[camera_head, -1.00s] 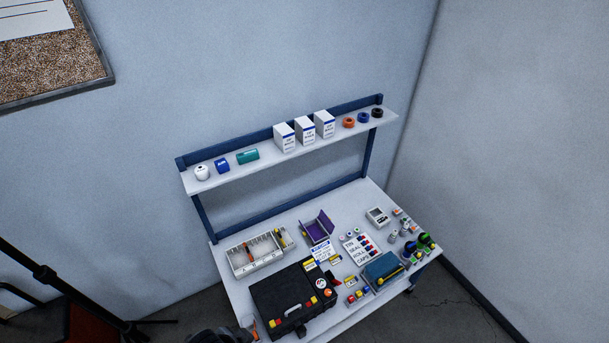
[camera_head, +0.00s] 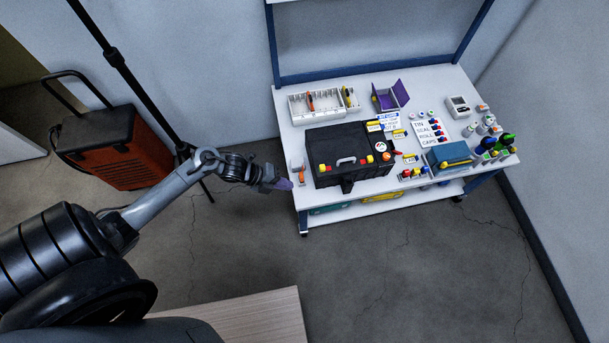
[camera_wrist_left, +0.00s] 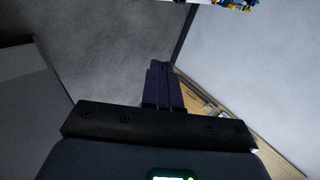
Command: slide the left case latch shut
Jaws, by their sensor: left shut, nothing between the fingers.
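The black case (camera_head: 335,137) lies on the white workbench, with a pale handle (camera_head: 346,161) on its front side. The left case latch (camera_head: 323,169) is a small red and yellow piece at the front left; its exact position is too small to tell. A similar right latch (camera_head: 386,157) is at the front right. My left gripper (camera_head: 284,184) is beside the bench's left edge, left of the case and apart from it. Its purple-grey fingers (camera_wrist_left: 160,85) are together and empty in the left wrist view. My right gripper is not in view.
An orange-handled tool (camera_head: 301,176) is at the bench's left edge, between my gripper and the case. A divided tray (camera_head: 297,110) and purple holder (camera_head: 391,97) stand behind the case. A blue-topped box (camera_head: 449,155) is to its right. The floor before the bench is clear.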

